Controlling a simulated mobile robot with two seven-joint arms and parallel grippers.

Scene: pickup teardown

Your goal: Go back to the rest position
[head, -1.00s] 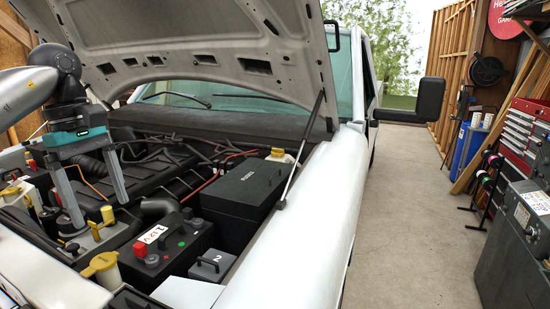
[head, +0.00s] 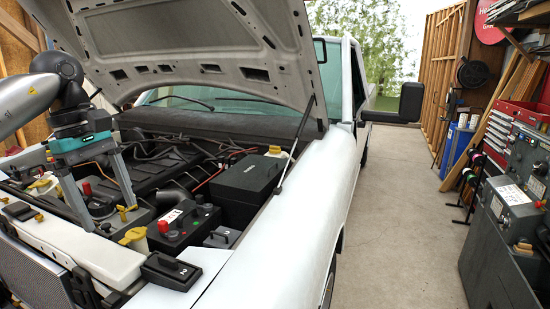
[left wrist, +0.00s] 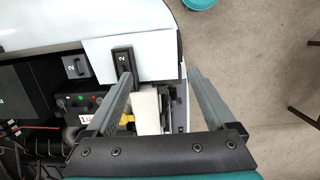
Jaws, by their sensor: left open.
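My left gripper (head: 116,214) hangs over the front edge of the truck's engine bay in the head view, fingers pointing down, apart and empty. In the left wrist view its two grey fingers (left wrist: 158,76) stand wide with nothing clamped between them. A small black block marked 2 (head: 171,270) lies on the truck's white front panel, right of the gripper. It also shows in the left wrist view (left wrist: 122,62), beside the left finger in the picture. My right gripper is not in view.
The raised hood (head: 190,40) hangs above the bay, close to my left arm. A black battery with a red terminal (head: 183,228) and a large black box (head: 248,188) sit inside. A dark grey cabinet (head: 505,245) stands at right. The concrete floor (head: 390,230) between is clear.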

